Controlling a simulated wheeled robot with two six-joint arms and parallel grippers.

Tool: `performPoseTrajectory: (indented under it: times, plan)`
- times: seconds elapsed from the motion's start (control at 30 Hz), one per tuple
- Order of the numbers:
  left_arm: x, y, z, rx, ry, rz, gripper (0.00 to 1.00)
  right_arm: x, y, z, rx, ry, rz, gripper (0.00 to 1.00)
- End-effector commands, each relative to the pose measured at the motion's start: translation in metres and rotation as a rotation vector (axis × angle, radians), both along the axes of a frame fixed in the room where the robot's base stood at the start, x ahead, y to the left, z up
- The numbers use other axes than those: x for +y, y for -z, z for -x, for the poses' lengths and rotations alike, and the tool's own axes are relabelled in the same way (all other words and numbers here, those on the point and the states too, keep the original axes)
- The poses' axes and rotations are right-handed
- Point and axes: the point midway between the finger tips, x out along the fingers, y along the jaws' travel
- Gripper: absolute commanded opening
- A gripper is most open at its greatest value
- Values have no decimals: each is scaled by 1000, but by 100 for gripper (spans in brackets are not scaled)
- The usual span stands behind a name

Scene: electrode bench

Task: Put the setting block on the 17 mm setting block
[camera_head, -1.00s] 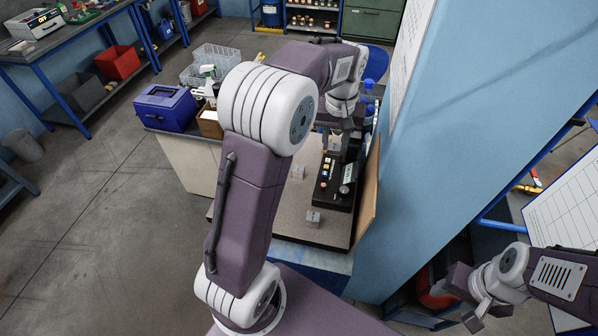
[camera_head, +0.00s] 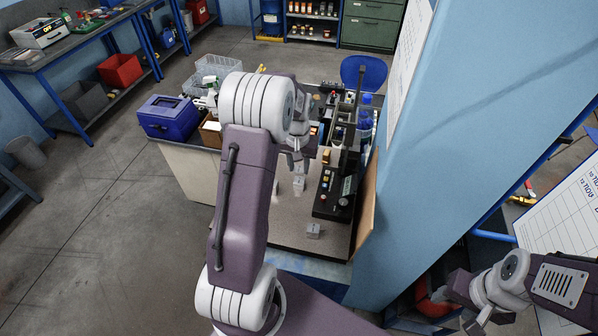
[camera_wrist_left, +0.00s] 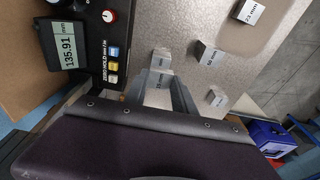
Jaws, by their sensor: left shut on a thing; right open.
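My left gripper (camera_wrist_left: 165,92) is shut on a small grey setting block (camera_wrist_left: 160,60), whose label I cannot read surely. In the head view my left gripper (camera_head: 297,158) is over the grey bench plate, left of the black gauge. A light block (camera_head: 299,184) shows just below it; whether they touch is unclear. In the left wrist view, a labelled block (camera_wrist_left: 208,54) stands right of the held one; I cannot tell if its label reads 17 mm. Another block (camera_wrist_left: 217,97) lies lower right, and a block marked 23 mm (camera_wrist_left: 250,12) is farther up. My right gripper (camera_head: 474,318) is open and empty.
The black gauge (camera_wrist_left: 80,40) with a display reading 135.91 and coloured buttons stands close left of the held block. A silver block (camera_head: 313,231) sits near the plate's front edge. A blue box (camera_head: 168,115) is at the bench's left end. Bare plate (camera_head: 285,222) lies between.

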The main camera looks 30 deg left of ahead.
Motion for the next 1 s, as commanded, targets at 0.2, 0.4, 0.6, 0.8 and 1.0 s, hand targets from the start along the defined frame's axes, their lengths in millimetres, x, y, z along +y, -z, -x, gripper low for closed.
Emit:
performPoseTrajectory:
  times: [0.2, 0.4, 0.6, 0.8, 1.0]
  plan:
    - [-1, 33, 1, 7, 0, 2, 0, 0, -17, 0, 0, 0, 0, 53]
    - [-1, 38, 0, 2, 0, 1, 0, 0, -15, 0, 0, 0, 0, 53]
    - [-1, 42, 1, 2, 0, 1, 34, 0, -12, 0, 0, 0, 0, 53]
    - [-1, 41, 1, 2, 0, 1, 53, 0, -13, 0, 0, 0, 0, 53]
    - [-1, 38, 0, 2, 0, 1, 53, 0, -15, 0, 0, 0, 0, 53]
